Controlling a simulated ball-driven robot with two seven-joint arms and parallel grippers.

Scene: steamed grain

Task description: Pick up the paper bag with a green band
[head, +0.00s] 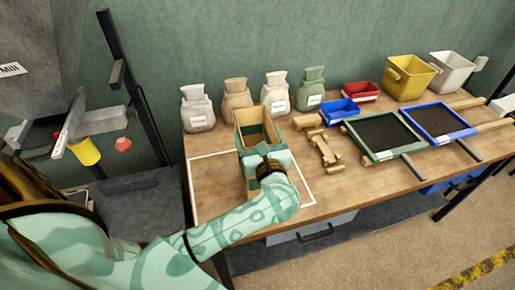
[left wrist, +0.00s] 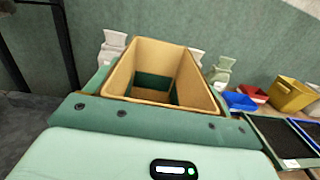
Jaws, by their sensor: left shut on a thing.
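The paper bag with a green band (head: 256,128) stands upright and open-topped near the middle of the table's left half. My left gripper (head: 268,156) is shut on it from the near side, and hides its lower front. In the left wrist view the bag (left wrist: 122,78) shows its tan rim and inner walls, with green low down inside. I cannot tell whether its base touches the table. My right gripper is not in view.
The wooden table (head: 215,165) has a white outlined area at left. Several tied sacks (head: 276,92) stand behind the bag. To the right are wooden pieces (head: 323,150), a blue bin (head: 340,112), a red bin (head: 360,93), a yellow bin (head: 408,78) and dark framed trays (head: 383,133).

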